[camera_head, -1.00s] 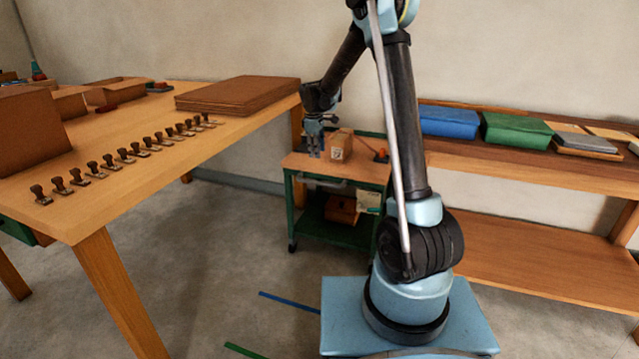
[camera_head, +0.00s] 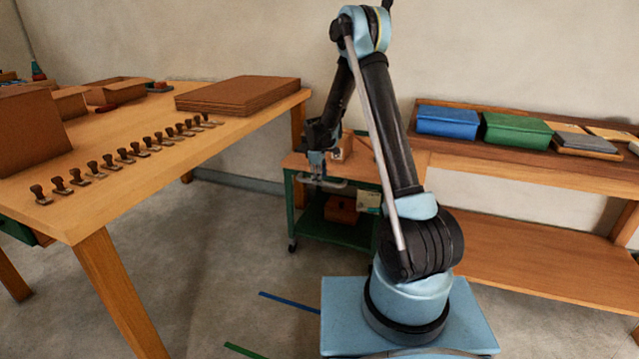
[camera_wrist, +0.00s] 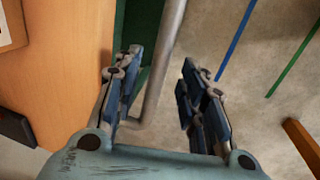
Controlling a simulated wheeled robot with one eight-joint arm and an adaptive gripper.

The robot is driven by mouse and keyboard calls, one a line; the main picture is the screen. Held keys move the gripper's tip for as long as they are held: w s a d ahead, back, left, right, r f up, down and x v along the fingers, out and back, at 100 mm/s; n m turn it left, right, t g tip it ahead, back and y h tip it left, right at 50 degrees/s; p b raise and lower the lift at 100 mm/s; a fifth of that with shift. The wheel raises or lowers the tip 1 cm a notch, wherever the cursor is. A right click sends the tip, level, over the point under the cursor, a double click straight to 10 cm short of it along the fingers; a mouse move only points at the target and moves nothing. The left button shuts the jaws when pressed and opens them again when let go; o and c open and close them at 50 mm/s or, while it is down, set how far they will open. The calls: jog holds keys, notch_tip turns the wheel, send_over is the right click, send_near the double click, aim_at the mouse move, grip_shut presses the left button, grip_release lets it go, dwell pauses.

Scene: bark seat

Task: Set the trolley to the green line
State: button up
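The trolley (camera_head: 338,231) has a green frame and a wooden top, and stands between the table and the back bench. Its grey handle bar (camera_head: 335,183) faces the front. My gripper (camera_head: 316,178) is at the handle. In the wrist view my gripper (camera_wrist: 158,65) is open, with the handle bar (camera_wrist: 165,70) running between its fingers, nearer the left one; contact cannot be told. The green line (camera_head: 245,351) lies on the floor at the front, with the blue line (camera_head: 290,301) between it and the trolley. Both lines also show in the wrist view, green (camera_wrist: 292,67) at right.
The wooden table (camera_head: 200,147) at left holds a row of stamps and boards. A bench (camera_head: 530,178) with blue and green boxes stands at right. A box (camera_head: 342,145) sits on the trolley top. Floor in front of the trolley is clear.

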jog(key=shift+w+d+f, duration=0.1)
jog(key=shift+w+f, duration=0.1)
jog(key=shift+f, duration=1.05)
